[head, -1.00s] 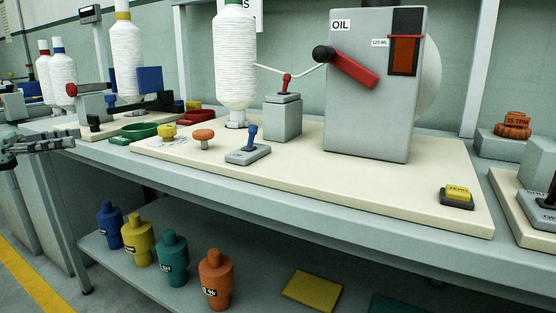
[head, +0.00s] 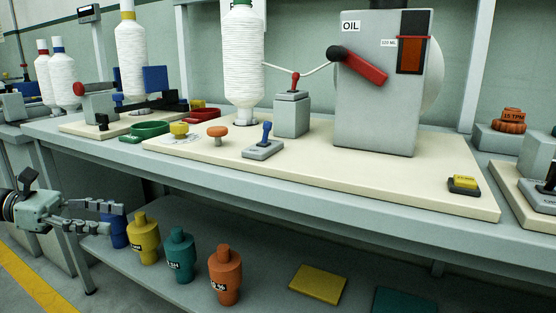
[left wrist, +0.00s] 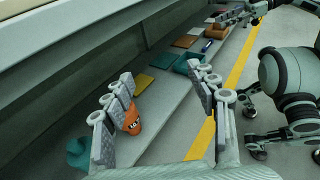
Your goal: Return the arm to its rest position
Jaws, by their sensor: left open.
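My left gripper (head: 112,218) is at the left edge of the head view, in front of the bench and below the level of its top. Its fingers point right, toward the lower shelf, and hide part of the blue bottle (head: 116,236). In the left wrist view the two fingers (left wrist: 163,88) stand wide apart with nothing between their tips. An orange bottle shows partly behind one finger there (left wrist: 132,122). What looks like my right gripper (left wrist: 236,16) is small at the top of that view; its fingers are not clear.
Yellow (head: 144,245), teal (head: 179,262) and orange (head: 224,280) bottles stand on the lower shelf (head: 262,292), near a yellow plate (head: 318,284). The bench edge (head: 300,205) runs above. A yellow line (left wrist: 222,95) marks open floor beside the shelf.

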